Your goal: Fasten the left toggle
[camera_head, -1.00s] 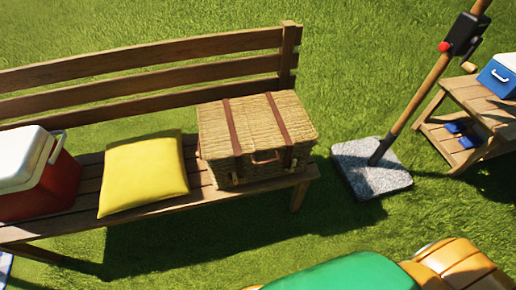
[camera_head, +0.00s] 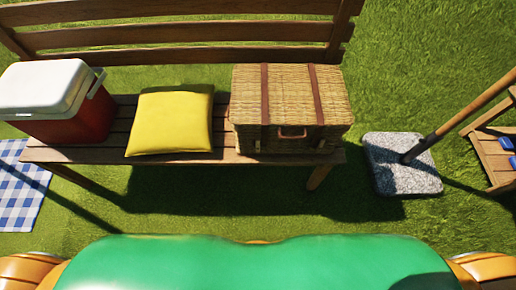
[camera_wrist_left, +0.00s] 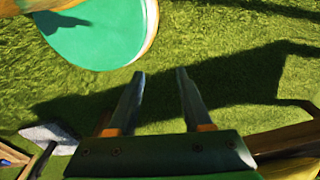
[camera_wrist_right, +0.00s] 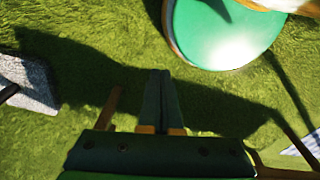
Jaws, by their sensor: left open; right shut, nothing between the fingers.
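A closed wicker basket (camera_head: 290,95) with two brown straps sits on the right part of the bench. A brown handle (camera_head: 291,134) is on its front. A small pale fitting, seemingly the left toggle (camera_head: 257,146), shows low on the front below the left strap; its state is too small to tell. A similar right fitting (camera_head: 322,144) is below the right strap. My left gripper (camera_wrist_left: 160,73) is open and empty over grass in its wrist view. My right gripper (camera_wrist_right: 160,72) is shut and empty over grass. Neither gripper shows in the head view, and neither wrist view shows the basket.
The wooden bench (camera_head: 222,157) also bears a yellow cushion (camera_head: 170,122) and a red cooler with a white lid (camera_head: 42,88). A stone pole base (camera_head: 402,170) stands right of the bench. A checked blanket (camera_head: 18,195) lies left. Grass between me and the bench is clear.

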